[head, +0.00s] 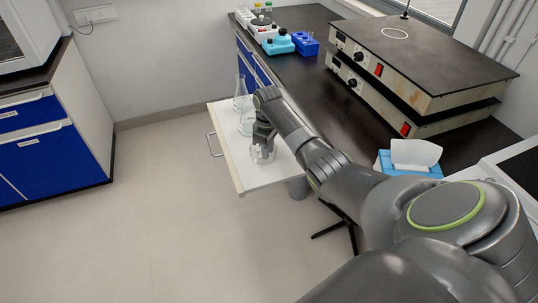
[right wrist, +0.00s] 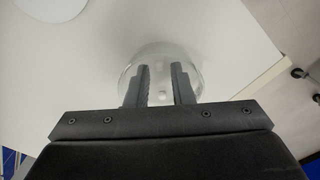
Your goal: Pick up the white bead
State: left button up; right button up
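A small white bead (right wrist: 162,96) shows in the right wrist view, low inside a clear glass vessel (right wrist: 160,58), between my fingers. The vessel also shows in the head view as a glass beaker (head: 262,153) near the front of the white pulled-out shelf (head: 250,174). My right gripper (right wrist: 160,84) points down into the vessel. Its two fingers are apart, with the bead in the gap, and I see no contact with it. In the head view the right gripper (head: 262,142) is over the beaker. My left gripper is not in view.
Glass flasks (head: 241,100) stand farther back on the shelf. The dark bench (head: 310,85) carries stacked hotplates (head: 420,70), a blue tissue box (head: 409,168) and small blue lab items (head: 278,43). The floor left of the shelf is clear.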

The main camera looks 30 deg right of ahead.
jog(key=shift+f, duration=0.15)
grip_shut()
